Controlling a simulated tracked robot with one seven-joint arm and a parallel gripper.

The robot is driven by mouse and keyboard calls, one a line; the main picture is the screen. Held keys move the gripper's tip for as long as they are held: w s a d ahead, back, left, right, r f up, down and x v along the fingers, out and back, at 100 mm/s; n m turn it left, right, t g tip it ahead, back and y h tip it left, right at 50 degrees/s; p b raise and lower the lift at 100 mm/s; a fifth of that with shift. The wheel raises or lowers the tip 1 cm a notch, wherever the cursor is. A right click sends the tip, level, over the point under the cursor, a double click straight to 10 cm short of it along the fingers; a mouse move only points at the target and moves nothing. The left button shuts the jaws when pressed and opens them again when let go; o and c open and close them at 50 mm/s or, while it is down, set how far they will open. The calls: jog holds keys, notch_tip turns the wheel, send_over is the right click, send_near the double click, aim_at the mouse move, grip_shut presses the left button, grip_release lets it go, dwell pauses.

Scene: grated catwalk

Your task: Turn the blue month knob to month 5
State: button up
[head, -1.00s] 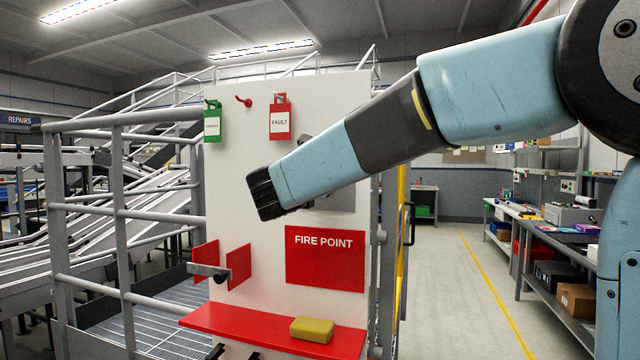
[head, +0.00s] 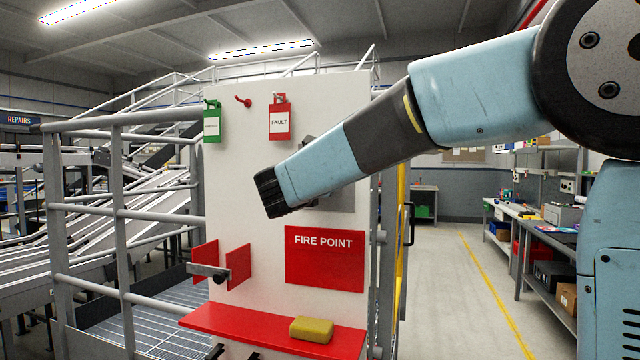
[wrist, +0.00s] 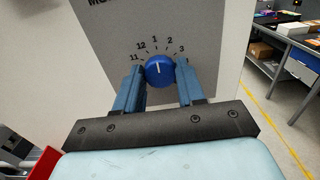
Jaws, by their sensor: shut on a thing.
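The blue month knob (wrist: 160,72) is on a grey dial plate (wrist: 150,20) in the wrist view. Its white pointer line points up, at about the 1. The printed numbers 11, 12, 1, 2 and 3 show around its top; the lower part of the dial is hidden by my gripper. My gripper (wrist: 161,76) is shut on the knob, one blue finger on each side. In the head view, part of the plate (head: 340,196) shows behind my arm, and the knob is hidden.
A white panel carries a red FIRE POINT sign (head: 325,258), a green tag (head: 212,125) and a red FAULT tag (head: 280,122). A yellow block (head: 311,329) lies on the red shelf (head: 240,326). Railings stand to the left; open floor lies right.

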jog(key=shift+c, duration=1.4)
jog(key=shift+m, duration=0.3)
jog(key=m, duration=1.5)
jog(key=f+m, duration=0.1)
jog(key=m, duration=0.7)
jog(key=shift+d, duration=0.2)
